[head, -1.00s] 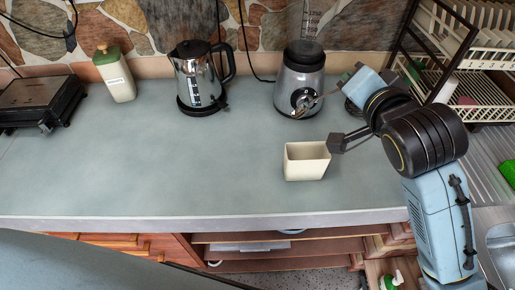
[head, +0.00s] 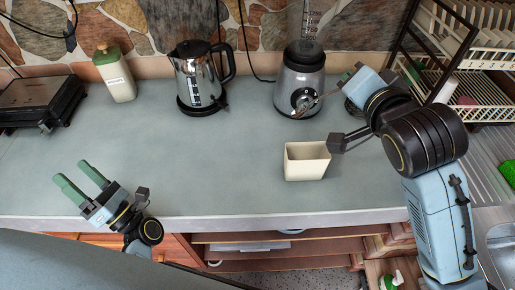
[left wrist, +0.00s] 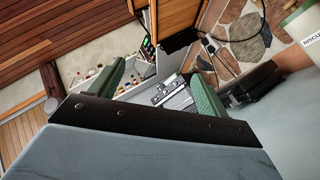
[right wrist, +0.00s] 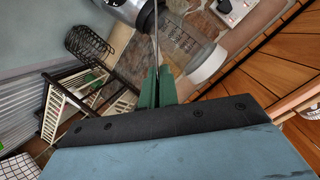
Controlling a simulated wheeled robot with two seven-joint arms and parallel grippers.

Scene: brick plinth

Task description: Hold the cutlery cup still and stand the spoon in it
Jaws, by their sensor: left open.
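The cutlery cup (head: 306,170) is a cream, square, open-topped cup. It stands upright near the counter's front edge in the head view, with part of my right arm overlapping its right rim. The spoon's handle shows edge-on in the right wrist view (right wrist: 156,35). My left gripper (head: 71,173) is open and empty over the counter's front left, well left of the cup.
A blender (head: 300,80) stands behind the cup, with a kettle (head: 198,80) to its left. A cream canister (head: 116,78) and a dark grill (head: 40,103) are at the back left. A dish rack (head: 480,92) stands at right. The counter's middle (head: 190,160) is clear.

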